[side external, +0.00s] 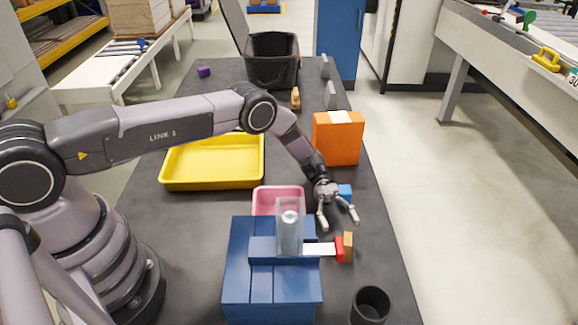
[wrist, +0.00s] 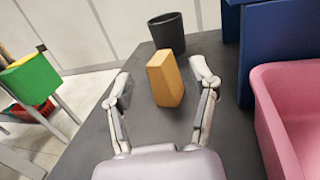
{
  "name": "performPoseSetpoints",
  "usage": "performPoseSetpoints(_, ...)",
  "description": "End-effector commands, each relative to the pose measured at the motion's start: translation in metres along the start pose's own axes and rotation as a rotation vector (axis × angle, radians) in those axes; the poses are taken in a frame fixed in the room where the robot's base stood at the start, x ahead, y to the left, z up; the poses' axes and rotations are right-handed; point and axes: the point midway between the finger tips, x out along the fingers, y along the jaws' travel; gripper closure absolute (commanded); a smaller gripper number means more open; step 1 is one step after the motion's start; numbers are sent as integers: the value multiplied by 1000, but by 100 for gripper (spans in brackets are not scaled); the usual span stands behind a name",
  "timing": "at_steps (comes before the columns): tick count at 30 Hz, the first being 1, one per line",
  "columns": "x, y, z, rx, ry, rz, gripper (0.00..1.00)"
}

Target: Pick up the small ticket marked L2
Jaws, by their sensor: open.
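My gripper (side external: 339,221) is open and empty, reaching down over the table's right side, just beyond the blue machine; it also shows in the wrist view (wrist: 162,84). No mark reading L2 is legible in either view, so I cannot tell which thing is the ticket. A flat white piece (side external: 319,249) sticks out of the blue machine's right side, with a red piece (side external: 340,249) at its end. A small tan block (side external: 348,246) stands close to the red piece. In the wrist view the tan block (wrist: 165,78) appears between my fingers, farther off and untouched.
The blue machine (side external: 240,283) carries a clear tube (side external: 289,228). A pink bin (side external: 265,200), yellow tray (side external: 176,177), orange box (side external: 337,143) and small blue block (side external: 345,190) surround the gripper. A dark cup (side external: 371,306) stands near the front. Bare table lies along the right edge.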

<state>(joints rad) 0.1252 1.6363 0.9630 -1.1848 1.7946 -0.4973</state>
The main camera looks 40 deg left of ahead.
Motion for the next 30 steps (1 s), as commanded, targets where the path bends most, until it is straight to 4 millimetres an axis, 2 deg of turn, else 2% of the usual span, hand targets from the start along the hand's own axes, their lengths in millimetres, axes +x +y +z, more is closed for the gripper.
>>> performPoseSetpoints(9,45,0,-2,-1,1,0,41)
performPoseSetpoints(18,50,0,-2,-1,2,3,41)
performPoseSetpoints(30,50,0,-2,-1,2,3,93)
